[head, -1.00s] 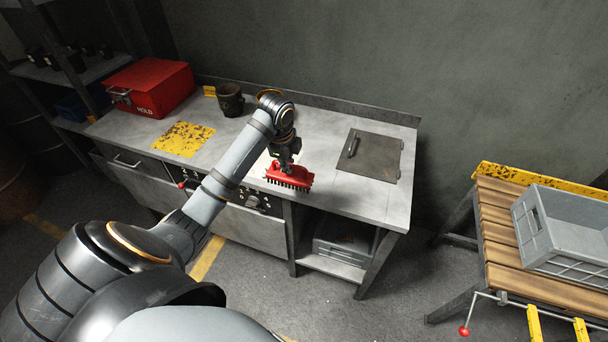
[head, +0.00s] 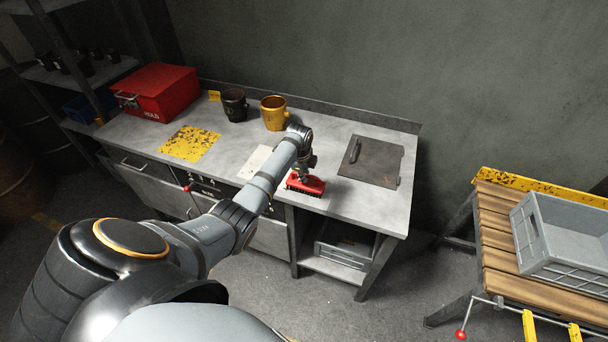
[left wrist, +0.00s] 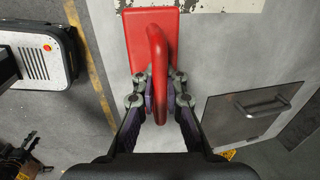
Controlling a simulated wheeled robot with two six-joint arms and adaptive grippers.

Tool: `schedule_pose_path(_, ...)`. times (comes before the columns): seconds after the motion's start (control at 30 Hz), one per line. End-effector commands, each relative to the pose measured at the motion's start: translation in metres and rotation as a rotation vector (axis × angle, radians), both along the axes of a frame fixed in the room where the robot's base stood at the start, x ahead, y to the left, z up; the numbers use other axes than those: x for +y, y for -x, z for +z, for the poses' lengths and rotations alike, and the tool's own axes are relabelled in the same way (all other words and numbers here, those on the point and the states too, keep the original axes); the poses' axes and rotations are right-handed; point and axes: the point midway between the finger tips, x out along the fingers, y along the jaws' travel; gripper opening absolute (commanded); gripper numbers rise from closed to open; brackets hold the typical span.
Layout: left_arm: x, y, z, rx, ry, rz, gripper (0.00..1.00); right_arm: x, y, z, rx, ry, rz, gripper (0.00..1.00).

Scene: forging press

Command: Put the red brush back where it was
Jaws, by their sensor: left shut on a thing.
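The red brush (head: 306,185) has a red body, a handle and dark bristles. It is at the front part of the grey bench (head: 345,205), left of the dark hatch; I cannot tell whether its bristles touch the bench top. My left gripper (head: 305,174) is above it and shut on its handle. In the left wrist view the red brush (left wrist: 152,40) lies under the two fingers of my left gripper (left wrist: 159,100), which close around its looped handle. My right gripper is not in view.
A dark hatch (head: 371,160) with a handle is set right of the brush. A yellow mug (head: 274,113), a dark mug (head: 234,105) and a red box (head: 158,91) stand along the back. A yellow patch (head: 190,143) and a pale sheet (head: 254,161) lie left.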

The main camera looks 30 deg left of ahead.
Motion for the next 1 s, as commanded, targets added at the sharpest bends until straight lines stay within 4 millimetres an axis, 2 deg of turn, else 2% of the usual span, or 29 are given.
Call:
schedule_pose_path(0.23,0.0,0.0,-0.003,0.0,0.0,0.001,0.0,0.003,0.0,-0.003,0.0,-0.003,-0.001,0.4)
schedule_pose_path(0.27,0.0,0.0,-0.003,0.001,0.0,0.001,0.11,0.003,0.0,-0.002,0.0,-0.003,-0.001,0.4)
schedule_pose_path(0.43,0.0,0.0,-0.003,0.001,0.0,0.001,0.34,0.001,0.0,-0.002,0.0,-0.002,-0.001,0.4)
schedule_pose_path(0.7,0.0,0.001,-0.003,0.002,0.001,0.001,0.34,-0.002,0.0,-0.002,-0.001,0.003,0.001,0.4)
schedule_pose_path(0.8,0.0,0.001,0.003,-0.001,0.0,0.001,0.34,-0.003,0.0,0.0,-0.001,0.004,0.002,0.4)
schedule_pose_path(0.87,0.0,0.002,0.011,-0.002,-0.001,0.001,0.34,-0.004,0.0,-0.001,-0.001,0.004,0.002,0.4)
schedule_pose_path(1.0,-0.001,0.007,0.042,-0.005,-0.002,0.0,0.34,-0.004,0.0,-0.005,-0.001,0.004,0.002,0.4)
